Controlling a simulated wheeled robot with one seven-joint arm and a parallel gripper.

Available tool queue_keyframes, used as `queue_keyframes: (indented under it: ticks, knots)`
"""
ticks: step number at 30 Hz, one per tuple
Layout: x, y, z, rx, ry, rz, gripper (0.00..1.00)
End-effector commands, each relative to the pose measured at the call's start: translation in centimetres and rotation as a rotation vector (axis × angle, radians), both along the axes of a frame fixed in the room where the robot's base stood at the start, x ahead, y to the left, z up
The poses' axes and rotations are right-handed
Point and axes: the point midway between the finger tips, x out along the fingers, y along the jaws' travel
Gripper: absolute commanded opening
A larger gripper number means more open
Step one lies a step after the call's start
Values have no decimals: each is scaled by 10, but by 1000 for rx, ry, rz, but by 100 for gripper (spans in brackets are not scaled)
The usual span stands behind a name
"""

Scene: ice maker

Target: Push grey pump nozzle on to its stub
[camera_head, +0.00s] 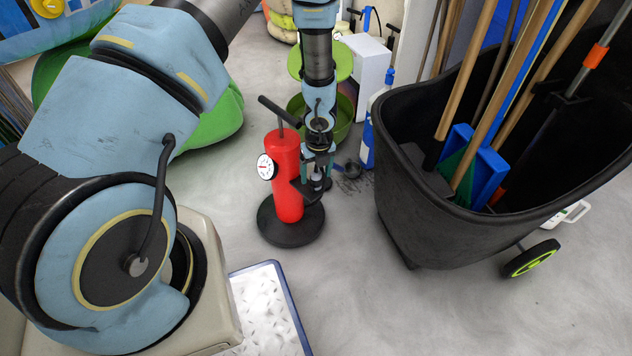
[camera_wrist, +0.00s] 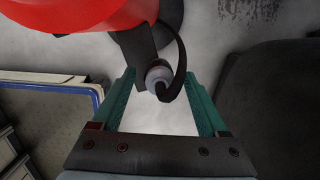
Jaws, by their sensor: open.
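The red pump (camera_head: 287,180) stands upright on a round black base, with a gauge on its side and a black handle on top. Its red body also fills the upper left of the wrist view (camera_wrist: 70,12). The grey nozzle (camera_wrist: 158,76) sits at the end of a black bracket (camera_wrist: 134,48), with a black hose (camera_wrist: 181,62) curving round its right side. My gripper (camera_wrist: 159,86) is open, one teal finger on each side of the nozzle, with gaps visible. In the head view my gripper (camera_head: 317,170) is at the pump's right side. I cannot make out the stub separately.
A large black cart (camera_head: 410,215) with brooms and wooden handles stands close on the right. A blue-rimmed white tray (camera_head: 268,305) lies at the front left. A green bowl (camera_head: 340,132) and a white box (camera_head: 372,80) are behind. Grey floor is clear in front of the pump.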

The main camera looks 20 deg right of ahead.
Motion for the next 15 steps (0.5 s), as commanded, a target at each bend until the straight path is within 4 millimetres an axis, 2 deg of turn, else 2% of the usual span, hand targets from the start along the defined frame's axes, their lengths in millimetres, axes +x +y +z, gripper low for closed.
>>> queue_keyframes:
  ticks: [2,8,15]
  knots:
    - [1,0,-8,0,0,-1,77]
    - [1,0,-7,-1,0,0,77]
    - [1,0,-7,-1,0,0,51]
